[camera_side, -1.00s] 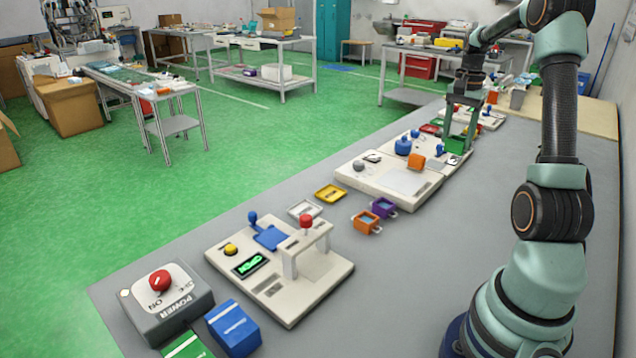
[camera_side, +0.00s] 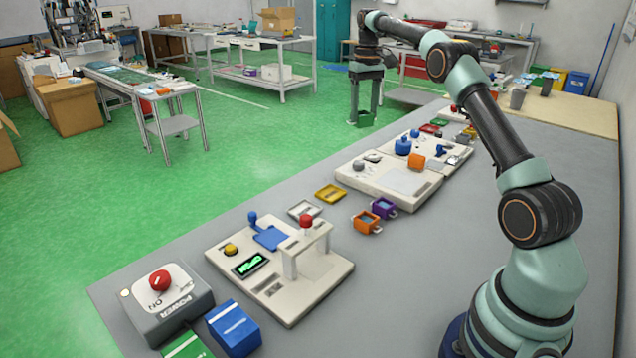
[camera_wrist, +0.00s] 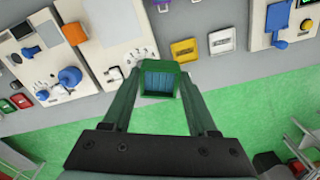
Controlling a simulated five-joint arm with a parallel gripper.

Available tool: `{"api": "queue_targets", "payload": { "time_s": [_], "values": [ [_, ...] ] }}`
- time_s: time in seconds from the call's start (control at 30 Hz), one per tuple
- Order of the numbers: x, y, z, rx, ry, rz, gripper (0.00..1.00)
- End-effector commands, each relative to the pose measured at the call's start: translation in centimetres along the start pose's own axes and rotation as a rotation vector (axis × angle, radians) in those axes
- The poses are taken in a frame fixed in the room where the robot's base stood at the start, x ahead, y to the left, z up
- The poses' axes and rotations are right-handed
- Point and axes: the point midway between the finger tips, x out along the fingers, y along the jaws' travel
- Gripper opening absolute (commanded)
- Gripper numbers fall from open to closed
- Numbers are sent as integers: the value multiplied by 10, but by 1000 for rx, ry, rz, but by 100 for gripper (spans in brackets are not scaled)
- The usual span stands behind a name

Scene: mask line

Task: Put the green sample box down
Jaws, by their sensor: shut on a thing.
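The green sample box (camera_wrist: 160,80) is between the fingers of my gripper (camera_wrist: 160,82) in the wrist view, with blue ribbed contents showing in its open top. My gripper (camera_side: 362,118) is shut on it. In the side view the green box (camera_side: 364,121) hangs at the fingertips, small, against the green floor beyond the bench's far-left edge. The fingers point down. How high the box is above the bench cannot be told exactly.
The grey bench (camera_side: 400,262) carries beige panels, one with a blue knob (camera_side: 402,145). An orange box (camera_side: 366,221) and a purple box (camera_side: 384,207) stand near the middle, beside a yellow tray (camera_side: 331,194). The bench's right-hand front area is bare.

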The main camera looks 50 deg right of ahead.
Motion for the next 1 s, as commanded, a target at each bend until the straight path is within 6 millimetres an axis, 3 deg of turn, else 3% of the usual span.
{"api": "queue_targets", "payload": {
  "time_s": [0.1, 0.3, 0.47, 0.7, 1.0],
  "values": [
    [3, -34, -13, -168, 1, 0, 0],
    [5, -67, -20, -338, 2, 1, 0],
    [10, -74, -21, -380, 1, 0, 0],
    [34, -74, -21, -380, 0, 0, 0],
    [107, -74, -21, -378, -3, 0, 0]
  ]
}}
